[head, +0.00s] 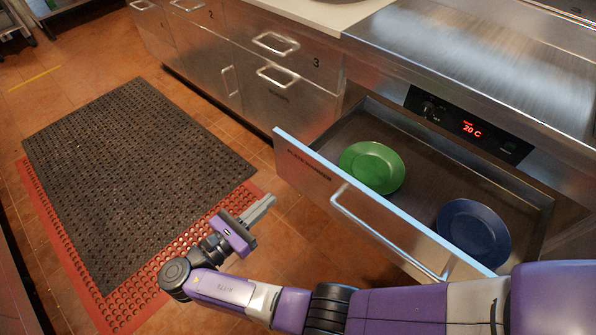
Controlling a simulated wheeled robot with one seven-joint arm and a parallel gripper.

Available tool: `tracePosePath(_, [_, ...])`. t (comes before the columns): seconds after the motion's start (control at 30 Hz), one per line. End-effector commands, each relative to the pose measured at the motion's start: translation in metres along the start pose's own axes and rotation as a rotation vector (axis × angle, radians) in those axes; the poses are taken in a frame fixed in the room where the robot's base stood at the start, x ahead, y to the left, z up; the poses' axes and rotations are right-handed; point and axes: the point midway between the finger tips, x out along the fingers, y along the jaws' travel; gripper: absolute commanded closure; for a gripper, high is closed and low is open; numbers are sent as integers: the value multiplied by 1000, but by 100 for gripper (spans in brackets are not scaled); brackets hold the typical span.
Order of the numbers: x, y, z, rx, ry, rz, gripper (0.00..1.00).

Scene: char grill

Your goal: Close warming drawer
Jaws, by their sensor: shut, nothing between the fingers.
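The warming drawer (300,165) is pulled open below the steel counter. Its front panel stands well out from the cabinet and carries a long bar handle (385,238). A green plate (372,167) lies in the left part of the drawer and a blue plate (473,232) in the right part. My gripper (262,208) is shut and empty, in front of the drawer and to the left of its handle, apart from the panel. Part of my arm crosses the lower right and hides the panel's lower right end.
A control panel (466,124) with a red 20 C display sits above the drawer. Closed steel drawers (283,85) line the left. A black mat (130,170) over a red mat (125,300) covers the tiled floor.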

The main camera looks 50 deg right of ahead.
Motion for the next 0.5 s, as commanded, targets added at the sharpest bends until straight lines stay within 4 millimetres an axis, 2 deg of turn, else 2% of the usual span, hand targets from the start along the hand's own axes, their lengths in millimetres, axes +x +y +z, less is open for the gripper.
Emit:
tracePosePath(0.17, [16,-1,-1,1,1,-2,100])
tracePosePath(0.5, [82,-2,-1,0,4,-4,100])
